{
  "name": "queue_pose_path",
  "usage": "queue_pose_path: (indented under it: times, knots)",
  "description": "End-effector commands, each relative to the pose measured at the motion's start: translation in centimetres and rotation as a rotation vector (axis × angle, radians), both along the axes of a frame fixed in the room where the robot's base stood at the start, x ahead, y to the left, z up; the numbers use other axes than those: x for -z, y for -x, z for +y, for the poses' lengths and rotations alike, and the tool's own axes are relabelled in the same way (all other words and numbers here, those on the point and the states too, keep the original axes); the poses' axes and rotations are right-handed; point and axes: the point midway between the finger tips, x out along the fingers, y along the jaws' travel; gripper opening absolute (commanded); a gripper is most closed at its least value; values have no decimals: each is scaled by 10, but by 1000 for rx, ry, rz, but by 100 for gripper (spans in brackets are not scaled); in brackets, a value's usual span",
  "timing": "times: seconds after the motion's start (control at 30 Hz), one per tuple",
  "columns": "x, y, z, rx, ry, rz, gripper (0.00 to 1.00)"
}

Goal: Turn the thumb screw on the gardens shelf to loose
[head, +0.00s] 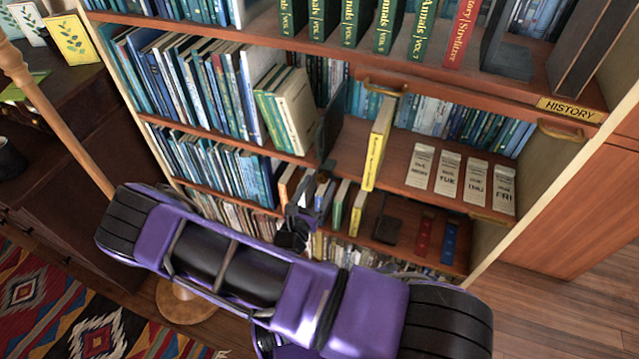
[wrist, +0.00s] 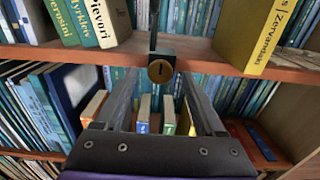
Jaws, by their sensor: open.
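A round brass thumb screw (wrist: 160,70) sits on a black clamp at the front edge of a wooden shelf (wrist: 128,54) in the wrist view. It belongs to a dark bookend (head: 330,124) that stands on the middle shelf in the head view. My gripper (wrist: 159,84) is open. Its two fingers reach up on the left and right below the shelf edge, with the screw roughly between their tips; I cannot tell whether they touch it. In the head view my gripper (head: 300,212) is just below and left of the bookend, partly hidden by my arm.
A yellow book (head: 377,145) stands right of the bookend, and pale books (head: 296,110) lean left of it. Weekday cards (head: 447,172) lie to the right. Brass handles (head: 384,88) and a HISTORY label (head: 567,108) mark the shelf above. More books fill the shelf below.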

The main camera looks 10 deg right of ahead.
Motion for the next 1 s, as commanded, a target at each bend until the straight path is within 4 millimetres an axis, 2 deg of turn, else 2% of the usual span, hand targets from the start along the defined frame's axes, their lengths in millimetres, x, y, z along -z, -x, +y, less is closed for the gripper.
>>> queue_pose_path:
  times: [0.2, 0.47, 0.87, 1.0]
  knots:
    - [0, -12, -8, 0, 1, 0, 72]
    - [0, -13, -9, -1, 1, -1, 72]
    - [0, -13, -9, 0, 1, -1, 0]
    - [0, -13, -9, 0, 1, 0, 0]
